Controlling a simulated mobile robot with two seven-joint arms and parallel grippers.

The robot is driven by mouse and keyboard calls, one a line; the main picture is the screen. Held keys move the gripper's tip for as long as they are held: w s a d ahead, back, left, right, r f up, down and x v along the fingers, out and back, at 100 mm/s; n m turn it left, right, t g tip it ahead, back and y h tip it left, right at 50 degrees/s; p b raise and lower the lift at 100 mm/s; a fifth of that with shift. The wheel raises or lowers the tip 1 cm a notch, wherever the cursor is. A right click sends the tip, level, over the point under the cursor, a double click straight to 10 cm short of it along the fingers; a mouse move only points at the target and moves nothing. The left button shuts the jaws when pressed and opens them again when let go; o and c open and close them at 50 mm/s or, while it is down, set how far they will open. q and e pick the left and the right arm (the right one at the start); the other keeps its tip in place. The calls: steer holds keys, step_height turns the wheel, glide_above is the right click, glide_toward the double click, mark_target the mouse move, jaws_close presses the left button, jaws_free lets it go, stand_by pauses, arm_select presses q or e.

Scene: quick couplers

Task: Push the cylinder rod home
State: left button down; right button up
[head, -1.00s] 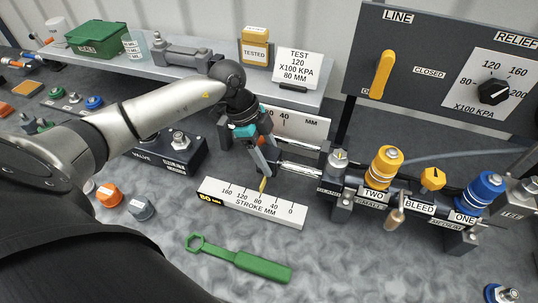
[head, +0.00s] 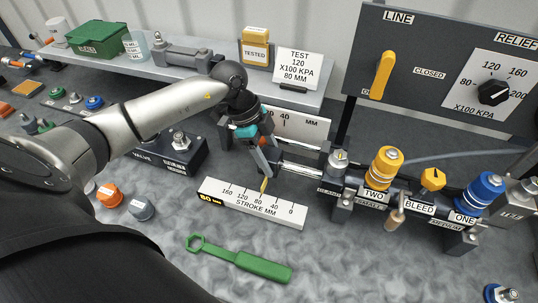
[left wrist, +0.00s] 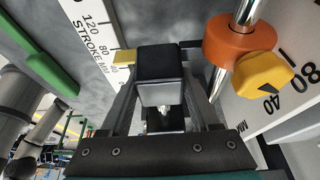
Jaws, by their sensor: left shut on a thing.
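My left gripper (head: 266,172) is at the outer end of the cylinder rod (head: 300,173), left of the gland. In the left wrist view its fingers (left wrist: 162,108) are shut on the dark rod-end block (left wrist: 160,70), which mostly hides the rod. A yellow pointer (head: 264,185) beside the gripper stands near 80 on the white stroke scale (head: 250,203). The cylinder, with yellow port TWO (head: 383,168), yellow BLEED knob (head: 432,181) and blue port ONE (head: 478,194), lies to the right. My right gripper is not in view.
Behind is a second scale (head: 300,122); a rod with an orange collar (left wrist: 238,42) and yellow knob is close to the gripper in the wrist view. A green wrench (head: 240,258) lies in front. The line and relief panel (head: 440,60) stands at back right. The front mat is mostly clear.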

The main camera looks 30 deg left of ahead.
mark_target(306, 168)
arm_select(q)
steer(key=d+p, duration=0.1)
steer(key=d, duration=0.1)
steer(key=w+d+p, duration=0.1)
steer(key=d, duration=0.2)
steer(key=d+p, duration=0.1)
steer(key=d, duration=0.1)
steer(key=shift+w+d+r, duration=0.15)
steer(key=shift+w+d, duration=0.25)
steer(key=shift+d, duration=0.3)
steer(key=shift+c, duration=0.6)
jaws_free()
steer(key=shift+w, duration=0.1)
steer(key=shift+a, duration=0.15)
steer(key=shift+a+r, duration=0.1)
steer(key=p+v, duration=0.1)
steer(key=v, duration=1.3)
steer(key=shift+a+r, duration=0.25)
steer(key=shift+r, duration=0.1)
